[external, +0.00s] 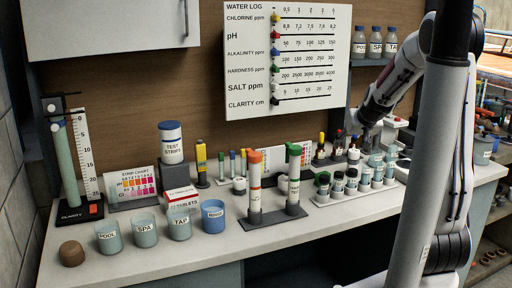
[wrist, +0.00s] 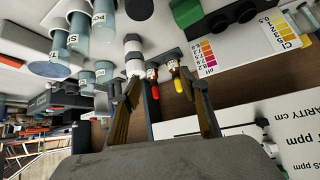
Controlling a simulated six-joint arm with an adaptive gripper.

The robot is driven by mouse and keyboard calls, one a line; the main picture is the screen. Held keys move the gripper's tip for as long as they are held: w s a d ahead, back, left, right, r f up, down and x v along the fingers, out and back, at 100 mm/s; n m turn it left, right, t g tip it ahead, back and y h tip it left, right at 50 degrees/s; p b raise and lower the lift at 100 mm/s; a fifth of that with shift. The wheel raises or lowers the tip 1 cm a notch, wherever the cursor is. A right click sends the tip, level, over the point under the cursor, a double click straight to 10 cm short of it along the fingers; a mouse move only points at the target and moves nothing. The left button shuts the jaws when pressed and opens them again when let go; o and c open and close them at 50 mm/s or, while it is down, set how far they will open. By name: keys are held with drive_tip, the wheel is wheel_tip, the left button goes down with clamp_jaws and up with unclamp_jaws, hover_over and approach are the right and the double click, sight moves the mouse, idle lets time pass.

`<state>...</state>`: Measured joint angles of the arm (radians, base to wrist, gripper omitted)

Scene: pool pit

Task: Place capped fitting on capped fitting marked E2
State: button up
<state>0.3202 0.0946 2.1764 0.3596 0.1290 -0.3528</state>
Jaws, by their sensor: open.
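I cannot read an E2 mark in either view, so I cannot tell which capped fitting is the marked one. Two upright tubes with a bulky orange cap (external: 255,157) and a bulky green cap (external: 293,149) stand on a dark base in the external view. Several dark-capped vials (external: 338,182) stand in a white rack. My gripper (wrist: 164,80) is open, with nothing held between its fingers.
Several labelled cups (external: 145,231) line the bench front at left. A test strips jar (external: 172,142) stands on a grey block. A clarity column (external: 66,165) is at far left. The water log board (external: 287,60) hangs behind. Bare bench shows along the front edge.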

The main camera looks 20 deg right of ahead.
drive_tip(key=s+a+r+n+g+y, duration=0.1)
drive_tip(key=s+a+r, duration=0.2)
drive_tip(key=s+a, duration=0.35)
drive_tip(key=s+a+r+n+y, duration=0.1)
drive_tip(key=s+a+r, duration=0.2)
drive_tip(key=s+a, duration=0.35)
drive_tip(key=s+a+n+g, duration=0.1)
drive_tip(key=s+a, duration=0.1)
drive_tip(key=s, duration=1.4)
drive_tip(key=shift+a+f+g, duration=0.4)
drive_tip(key=shift+f, duration=0.05)
